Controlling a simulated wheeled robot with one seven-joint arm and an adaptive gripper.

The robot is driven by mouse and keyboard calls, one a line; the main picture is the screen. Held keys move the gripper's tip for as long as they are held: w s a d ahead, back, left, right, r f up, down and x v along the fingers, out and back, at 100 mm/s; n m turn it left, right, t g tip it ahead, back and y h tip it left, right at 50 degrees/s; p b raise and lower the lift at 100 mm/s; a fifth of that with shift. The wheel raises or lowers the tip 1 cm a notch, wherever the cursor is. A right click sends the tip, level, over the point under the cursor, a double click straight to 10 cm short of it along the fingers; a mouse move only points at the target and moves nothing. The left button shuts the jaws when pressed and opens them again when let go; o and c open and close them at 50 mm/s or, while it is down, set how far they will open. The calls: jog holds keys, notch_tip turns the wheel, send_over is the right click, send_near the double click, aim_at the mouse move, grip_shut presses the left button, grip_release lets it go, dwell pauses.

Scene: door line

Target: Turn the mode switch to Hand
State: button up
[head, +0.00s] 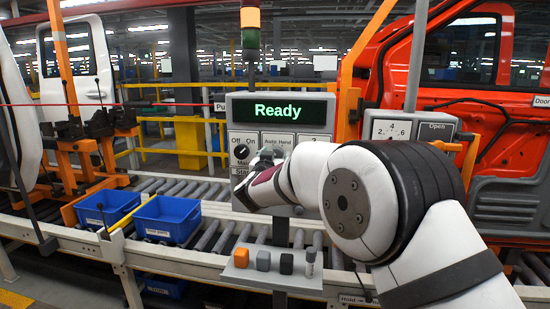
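A control panel (234,136) stands ahead of me, with a lit green "Ready" display (277,108) on top. The mode switch's label plate, marked "Auto Hand" (280,140), shows in the upper middle of the panel; my arm covers the area below it, so I cannot read the switch's position. My gripper (264,160) is close in front of the panel around this plate. Its fingers are mostly hidden by my wrist, and I cannot tell whether they touch the switch or are open.
A black Off/On knob (241,152) sits just left of the mode switch. Below is a small shelf (270,276) with several small blocks. Two blue bins (168,220) stand on the roller conveyor at left. An orange-red car body (500,130) fills the right.

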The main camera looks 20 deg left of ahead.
jog(key=c, duration=0.8)
jog(key=shift+m, duration=0.4)
jog(key=m, duration=0.3)
jog(key=shift+b, duration=0.3)
jog(key=m+b, duration=0.1)
jog(key=m, duration=0.3)
jog(key=shift+w+m, duration=0.1)
jog(key=shift+m, duration=0.2)
jog(key=m+b, duration=0.1)
jog(key=m, duration=0.3)
jog(key=shift+r+m+b, duration=0.1)
jog(key=shift+m+b, duration=0.6)
jog(key=shift+m, duration=1.3)
